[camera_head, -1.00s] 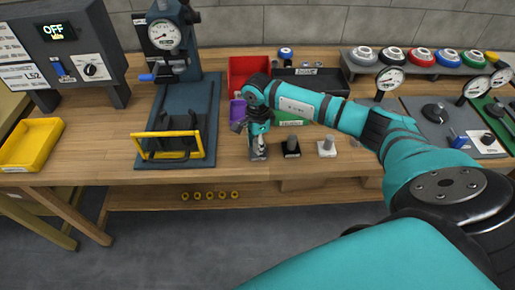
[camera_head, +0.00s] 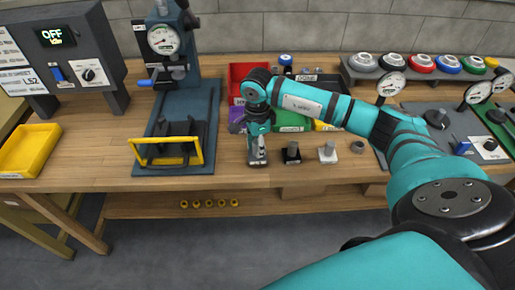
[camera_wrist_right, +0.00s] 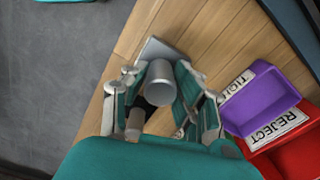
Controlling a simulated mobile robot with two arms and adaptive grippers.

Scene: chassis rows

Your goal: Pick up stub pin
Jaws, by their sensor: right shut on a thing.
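The stub pin seems to be the grey upright cylinder (camera_wrist_right: 159,84) on a square grey base plate (camera_wrist_right: 154,48) in the right wrist view. My right gripper (camera_wrist_right: 158,90) has its two fingers on either side of the cylinder and is shut on it. In the head view my right gripper (camera_head: 258,151) points down at the grey block (camera_head: 257,162) near the bench's front edge and hides most of the pin. I cannot tell whether the pin is clear of the bench. My left gripper is in neither view.
To the right stand a black block (camera_head: 291,154) and a pale block (camera_head: 328,153) with upright pins, then a grey ring (camera_head: 357,147). Behind are red (camera_head: 240,72) and purple bins (camera_wrist_right: 259,101). A press (camera_head: 184,98) stands left. The bench's front edge is close.

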